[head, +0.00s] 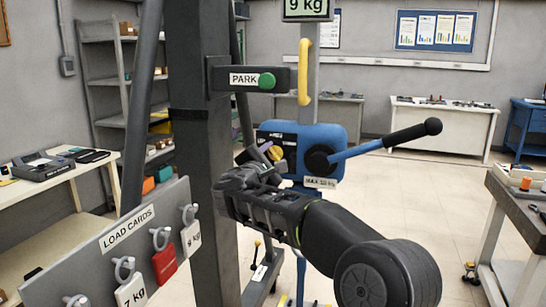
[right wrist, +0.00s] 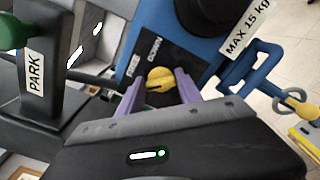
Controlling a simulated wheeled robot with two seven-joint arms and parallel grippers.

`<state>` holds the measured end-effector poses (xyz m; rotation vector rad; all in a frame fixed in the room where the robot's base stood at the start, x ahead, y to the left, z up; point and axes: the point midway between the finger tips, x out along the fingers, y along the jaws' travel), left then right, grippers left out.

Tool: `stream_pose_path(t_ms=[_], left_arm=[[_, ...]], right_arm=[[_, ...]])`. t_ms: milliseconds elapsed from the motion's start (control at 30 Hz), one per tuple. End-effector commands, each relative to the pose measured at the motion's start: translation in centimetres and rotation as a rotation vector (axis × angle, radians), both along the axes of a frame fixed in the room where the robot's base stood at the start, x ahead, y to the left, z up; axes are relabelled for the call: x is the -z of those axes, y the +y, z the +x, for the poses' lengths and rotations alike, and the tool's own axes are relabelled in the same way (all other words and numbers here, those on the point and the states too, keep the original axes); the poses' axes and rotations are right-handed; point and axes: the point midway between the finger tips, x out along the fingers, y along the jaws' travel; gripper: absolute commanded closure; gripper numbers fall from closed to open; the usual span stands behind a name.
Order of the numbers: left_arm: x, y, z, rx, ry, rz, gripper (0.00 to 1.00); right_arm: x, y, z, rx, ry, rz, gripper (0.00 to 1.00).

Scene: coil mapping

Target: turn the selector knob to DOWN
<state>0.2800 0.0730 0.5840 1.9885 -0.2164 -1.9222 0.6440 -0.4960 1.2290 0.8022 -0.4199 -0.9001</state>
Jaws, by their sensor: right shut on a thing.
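The selector knob (head: 275,153) is a small yellow knob on the dark plate of a blue winch box (head: 335,137). In the right wrist view the knob (right wrist: 159,77) sits between the two purple fingers of my right gripper (right wrist: 160,88), which is shut on it. The words FREE and DOWN (right wrist: 154,47) are printed on the plate beside it. A dark mark shows on the knob, but I cannot tell which word it points to. In the head view my right gripper (head: 266,152) reaches the box from below left. My left gripper is out of view.
A crank with a blue arm and black grip (head: 410,132) sticks out right of the box. A PARK arm with a green knob (head: 266,80) is above left. A load cards board (head: 110,250) stands at lower left. A yellow handle (head: 304,72) is above the box.

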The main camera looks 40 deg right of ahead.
Motion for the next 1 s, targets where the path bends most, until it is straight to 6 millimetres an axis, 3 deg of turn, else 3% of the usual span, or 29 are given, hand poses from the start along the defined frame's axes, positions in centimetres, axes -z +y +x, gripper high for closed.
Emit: stream_pose_path(t_ms=[433, 767, 1000], left_arm=[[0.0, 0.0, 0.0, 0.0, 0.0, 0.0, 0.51], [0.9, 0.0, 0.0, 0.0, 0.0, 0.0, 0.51], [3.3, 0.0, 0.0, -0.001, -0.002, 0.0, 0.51]], right_arm=[[0.0, 0.0, 0.0, 0.001, 0.0, 0.001, 0.99], [0.3, 0.0, 0.0, 0.001, -0.025, 0.018, 0.99], [0.7, 0.0, 0.0, -0.001, -0.108, 0.076, 0.99]])
